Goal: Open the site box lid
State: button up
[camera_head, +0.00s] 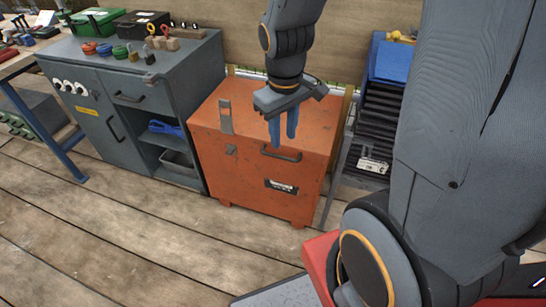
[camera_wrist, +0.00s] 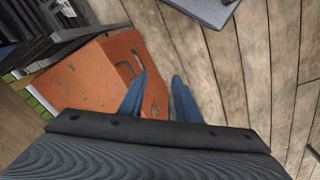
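The orange site box (camera_head: 270,178) stands on the plank floor between the grey cabinet and a dark rack, and its lid (camera_head: 245,112) looks shut. A metal hasp strip (camera_head: 225,116) lies on the lid's left part. A dark bar handle (camera_head: 281,154) is on the box's front near the top. My gripper (camera_head: 284,142) points down over the lid's front part, near the handle; contact cannot be told. In the wrist view the two blue fingers (camera_wrist: 159,76) are apart with nothing between them, and the box (camera_wrist: 85,75) shows at the left.
A grey cabinet (camera_head: 122,113) with tools on top stands left of the box. A rack with dark tiles (camera_head: 378,115) and a blue bin (camera_head: 392,62) stands right. A wooden wall is behind. The plank floor in front (camera_head: 130,235) is clear.

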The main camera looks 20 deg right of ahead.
aim_at(277, 156)
jog(key=shift+w+d+f+n+t+h+b, duration=0.15)
jog(key=shift+w+d+f+n+b, duration=0.8)
jog(key=shift+w+f+b, duration=2.1)
jog(key=shift+w+d+f+n+t+h+b, duration=0.1)
jog(key=shift+w+d+f+n+b, duration=0.95)
jog(key=shift+f, duration=3.55)
jog(key=shift+w+d+f+n+t+h+b, duration=0.2)
jog(key=shift+w+f+n+b, duration=1.5)
jog(key=shift+w+f, duration=1.85)
jog(key=shift+s+f+m+b, duration=0.25)
jog(key=shift+m+b, duration=0.05)
grip_shut()
